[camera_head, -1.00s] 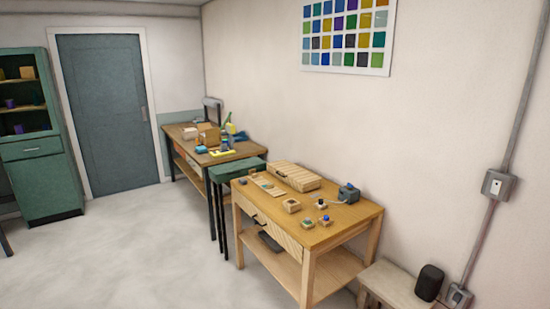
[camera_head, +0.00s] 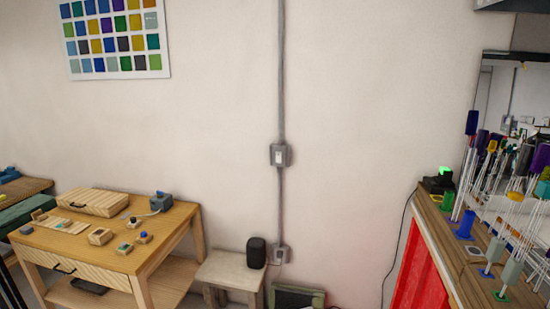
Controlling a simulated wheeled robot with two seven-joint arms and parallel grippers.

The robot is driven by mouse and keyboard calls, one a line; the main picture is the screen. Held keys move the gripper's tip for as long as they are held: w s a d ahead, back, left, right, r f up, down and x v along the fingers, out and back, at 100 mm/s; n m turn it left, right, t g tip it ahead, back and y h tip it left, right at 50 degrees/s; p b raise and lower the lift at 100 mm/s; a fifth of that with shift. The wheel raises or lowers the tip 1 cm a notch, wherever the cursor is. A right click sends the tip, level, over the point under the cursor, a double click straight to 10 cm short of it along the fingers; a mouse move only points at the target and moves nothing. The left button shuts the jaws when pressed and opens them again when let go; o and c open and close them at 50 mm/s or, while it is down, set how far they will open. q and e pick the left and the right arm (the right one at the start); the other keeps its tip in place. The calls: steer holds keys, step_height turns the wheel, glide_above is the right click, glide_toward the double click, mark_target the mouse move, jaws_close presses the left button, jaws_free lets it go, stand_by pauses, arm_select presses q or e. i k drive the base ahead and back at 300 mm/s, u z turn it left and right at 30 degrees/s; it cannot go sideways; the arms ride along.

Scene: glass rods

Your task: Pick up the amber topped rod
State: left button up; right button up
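Thin clear rods with coloured tops stand upright at the right edge of the head view. A purple-blue topped rod (camera_head: 472,122) is the tallest at the left of this cluster. Small amber tops show among them, one amber topped rod (camera_head: 492,147) behind the front ones and another amber top (camera_head: 515,196) lower right. Rods overlap and a mirror-like panel (camera_head: 490,85) stands behind, so I cannot tell which amber tops are real or reflected. Neither of my grippers is in view.
The rods stand on a wood-topped bench with a red front (camera_head: 415,270). A dark device with a green light (camera_head: 437,184) sits at its back left corner. A wooden table (camera_head: 150,245) stands left, beside a low stool (camera_head: 226,268) with a black speaker (camera_head: 256,252).

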mark_target(496, 248)
steer(key=i, duration=2.4)
steer(key=z, duration=3.45)
steer(key=k, duration=0.5)
steer(key=z, duration=1.15)
steer(key=i, duration=1)
steer(key=u, duration=1.7)
